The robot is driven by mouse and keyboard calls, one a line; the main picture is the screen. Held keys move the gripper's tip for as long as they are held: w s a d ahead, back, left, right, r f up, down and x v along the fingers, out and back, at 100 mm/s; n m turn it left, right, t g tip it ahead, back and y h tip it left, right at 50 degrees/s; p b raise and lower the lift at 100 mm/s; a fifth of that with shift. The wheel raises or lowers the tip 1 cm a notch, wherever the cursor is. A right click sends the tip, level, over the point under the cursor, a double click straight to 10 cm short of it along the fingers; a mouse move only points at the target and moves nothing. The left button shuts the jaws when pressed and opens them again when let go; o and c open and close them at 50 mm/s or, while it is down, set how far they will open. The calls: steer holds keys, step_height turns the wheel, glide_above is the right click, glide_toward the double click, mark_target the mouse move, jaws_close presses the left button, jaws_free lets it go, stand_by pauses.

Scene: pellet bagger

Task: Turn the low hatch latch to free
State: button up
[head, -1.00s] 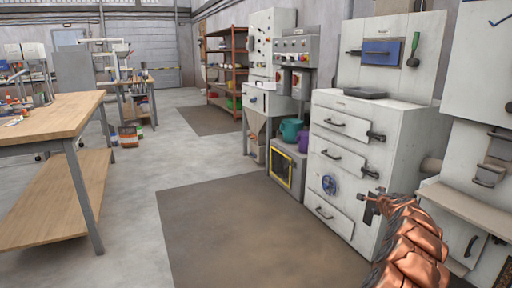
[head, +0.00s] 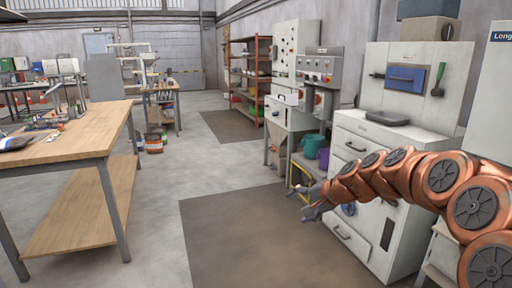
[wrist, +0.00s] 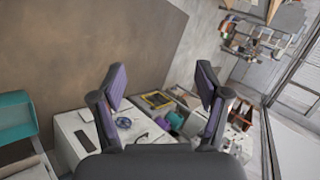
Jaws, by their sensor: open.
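The white cabinet (head: 362,250) with hatch fronts and black handles stands at right in the head view. Its lowest front has a black handle (head: 342,231); a blue handwheel (head: 348,210) shows just above, partly behind my arm. I cannot make out the low hatch latch; my arm covers much of the cabinet's middle. My gripper (head: 311,202) is open and empty, in front of the cabinet's left side and apart from it. In the wrist view my gripper (wrist: 160,86) has its fingers spread, with the cabinet (wrist: 101,153) and handwheel (wrist: 123,122) beyond, seen tilted.
A wooden workbench (head: 60,150) stands at left. Brown mat (head: 240,235) and open floor lie between it and the cabinet. Shelves (head: 250,60) stand behind.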

steer(key=s+a+r+n+g+p, duration=0.1)
steer(key=s+a+r+n+p, duration=0.1)
steer(key=s, duration=0.4)
steer(key=s+a+r+n+g+p, duration=0.1)
steer(key=s+a+r+g+p, duration=0.1)
steer(key=s, duration=0.3)
steer(key=s+d+r+n+g+h+p, duration=0.1)
steer(key=s+d+g+h+p, duration=0.1)
steer(key=s, duration=1)
steer(key=s+d+r+n+g+h+p, duration=0.1)
steer(key=s+d+p, duration=0.3)
steer(key=s, duration=0.8)
steer(key=s+d+r+n+g+h+p, duration=0.1)
steer(key=s+d+n+g+h+p, duration=0.1)
steer(key=s, duration=1)
steer(key=d+n+h+p, duration=0.1)
steer(key=p, duration=0.1)
steer(key=shift+d+r+g+h+p, duration=0.2)
steer(key=shift+d+g+h+p, duration=0.1)
steer(key=shift+g+p, duration=0.1)
